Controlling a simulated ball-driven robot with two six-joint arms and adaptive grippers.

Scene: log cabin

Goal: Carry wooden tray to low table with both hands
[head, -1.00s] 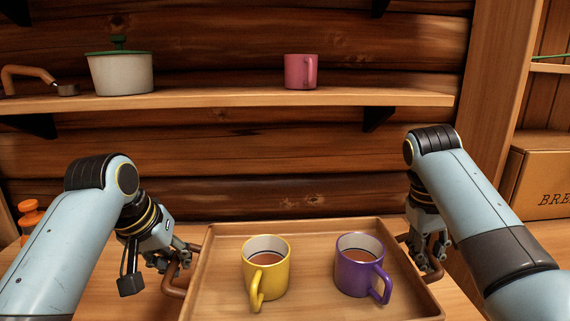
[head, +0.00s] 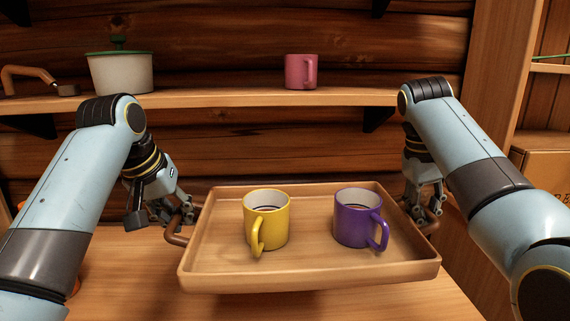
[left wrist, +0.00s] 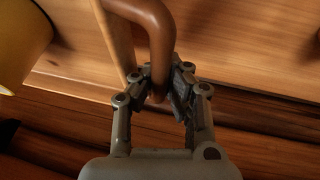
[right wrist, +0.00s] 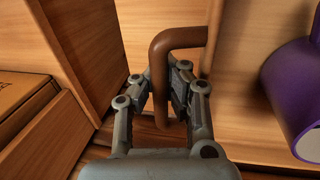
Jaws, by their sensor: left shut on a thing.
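The wooden tray (head: 312,271) is held up above the counter in the head view, about level. A yellow mug (head: 268,222) and a purple mug (head: 355,222) stand upright on it. My left gripper (head: 180,215) is shut on the tray's left brown handle, which the left wrist view shows between the fingers (left wrist: 160,85). My right gripper (head: 425,212) is at the right handle; in the right wrist view its fingers (right wrist: 165,95) close around that handle. The low table is not identifiable in these views.
The wooden counter (head: 330,306) lies below the tray. A cardboard box (head: 545,175) stands at the right.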

